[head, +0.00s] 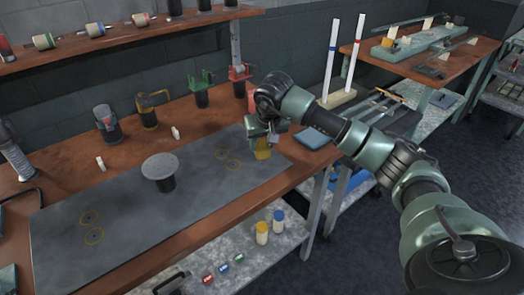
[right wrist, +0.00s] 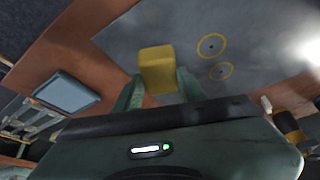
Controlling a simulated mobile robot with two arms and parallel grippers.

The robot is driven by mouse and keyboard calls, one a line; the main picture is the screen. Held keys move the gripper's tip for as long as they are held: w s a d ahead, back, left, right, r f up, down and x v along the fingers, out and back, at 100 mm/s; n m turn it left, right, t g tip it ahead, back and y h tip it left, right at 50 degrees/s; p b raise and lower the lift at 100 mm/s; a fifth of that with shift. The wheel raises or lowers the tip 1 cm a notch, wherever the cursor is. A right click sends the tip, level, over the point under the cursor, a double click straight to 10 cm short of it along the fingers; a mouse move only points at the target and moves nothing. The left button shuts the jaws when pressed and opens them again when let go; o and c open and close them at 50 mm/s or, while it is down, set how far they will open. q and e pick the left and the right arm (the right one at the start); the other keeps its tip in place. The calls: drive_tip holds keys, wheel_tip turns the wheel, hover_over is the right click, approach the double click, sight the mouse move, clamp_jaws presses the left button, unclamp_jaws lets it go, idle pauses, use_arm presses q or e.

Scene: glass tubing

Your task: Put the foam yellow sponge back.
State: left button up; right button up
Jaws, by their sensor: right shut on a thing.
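The foam yellow sponge (head: 263,154) is a small yellow block over the right end of the grey mat (head: 215,195) on the workbench. My right gripper (head: 260,143) points down and is shut on it. In the right wrist view the sponge (right wrist: 157,66) sticks out past the fingertips of my right gripper (right wrist: 158,88). I cannot tell whether the sponge touches the mat. A flat blue-grey tray (head: 312,137) lies right of the mat, and it also shows in the right wrist view (right wrist: 66,92). My left gripper is not in view.
A round grey disc on a dark stand (head: 160,168) rises from the mat. Yellow rings (head: 229,165) mark the mat beside the sponge. Bottles and a yellow-framed holder (head: 147,112) stand behind. White tubes (head: 332,60) stand upright in a block at the right.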

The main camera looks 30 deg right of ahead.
sight(263, 148)
drive_tip(key=shift+f, duration=1.8)
drive_tip(key=shift+f, duration=0.1)
drive_tip(key=o, duration=1.2)
drive_tip(key=shift+s+r, duration=0.15)
drive_tip(key=shift+r, duration=0.4)
drive_tip(key=v, duration=1.1)
drive_tip(key=shift+a+r+b, duration=0.1)
drive_tip(key=shift+a+b, duration=0.05)
drive_tip(key=shift+b, duration=0.2)
